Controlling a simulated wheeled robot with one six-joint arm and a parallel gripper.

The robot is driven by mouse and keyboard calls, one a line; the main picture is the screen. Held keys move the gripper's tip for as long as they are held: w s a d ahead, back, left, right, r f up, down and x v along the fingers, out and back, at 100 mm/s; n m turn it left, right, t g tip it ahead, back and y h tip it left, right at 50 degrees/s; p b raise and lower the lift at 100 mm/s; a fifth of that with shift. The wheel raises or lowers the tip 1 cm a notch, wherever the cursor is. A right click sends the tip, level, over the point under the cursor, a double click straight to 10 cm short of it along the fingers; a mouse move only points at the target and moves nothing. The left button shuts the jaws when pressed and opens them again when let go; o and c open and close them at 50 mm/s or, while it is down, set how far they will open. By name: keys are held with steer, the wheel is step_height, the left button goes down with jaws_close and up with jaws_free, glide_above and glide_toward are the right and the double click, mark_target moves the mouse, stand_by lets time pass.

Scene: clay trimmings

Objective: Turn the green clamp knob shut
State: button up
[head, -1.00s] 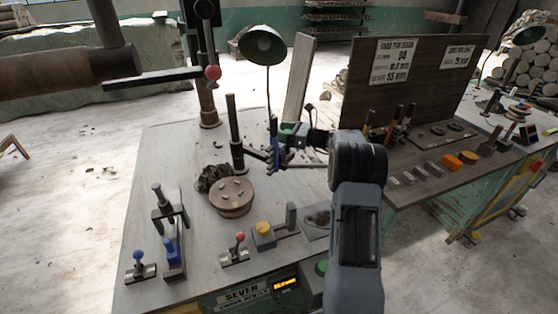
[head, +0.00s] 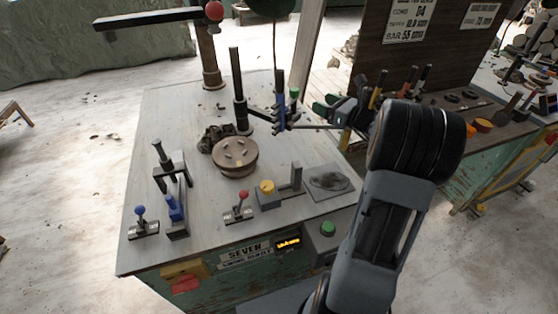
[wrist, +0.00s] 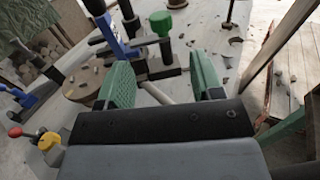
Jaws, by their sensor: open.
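The green clamp knob (head: 294,93) stands at the end of a dark clamp arm beside a blue upright handle (head: 281,107), on the far part of the worktable. In the wrist view the green knob (wrist: 161,22) is at upper centre, on a short stem beyond the fingertips, with the blue lever (wrist: 108,36) to its left. My gripper (head: 322,108) is just right of the knob in the head view. In the wrist view my gripper (wrist: 163,72) has its two green fingers wide apart, with nothing between them touching both. I see a gap between gripper and knob.
A dark post (head: 239,95) and a round wooden disc (head: 235,158) stand left of the knob. Blue-knobbed (head: 140,213) and red-knobbed levers (head: 243,196) and a yellow knob (head: 266,187) sit near the front. A tool board (head: 397,65) stands at right.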

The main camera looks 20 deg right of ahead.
steer(key=s+a+n+g+y+p, duration=0.2)
steer(key=a+n+g, duration=0.3)
steer(key=a, duration=0.4)
steer(key=s+a+n+g+h+p, duration=0.4)
steer(key=s+a+n+g, duration=0.3)
steer(key=s+a+n, duration=0.5)
steer(key=s+n+h, duration=0.1)
steer(key=s+n, duration=0.2)
steer(key=n, duration=0.1)
steer(key=shift+s+f+n+g, duration=0.25)
steer(key=shift+s+n+g, duration=0.05)
steer(key=shift+s+g, duration=0.1)
steer(key=shift+a, duration=0.1)
steer(key=s+d+r+n+h+p, duration=0.2)
steer(key=s+n+h, duration=0.3)
steer(key=n, duration=0.3)
steer(key=shift+s+r+n+p, duration=0.15)
steer(key=shift+s+n+p, duration=0.3)
steer(key=shift+p, duration=0.3)
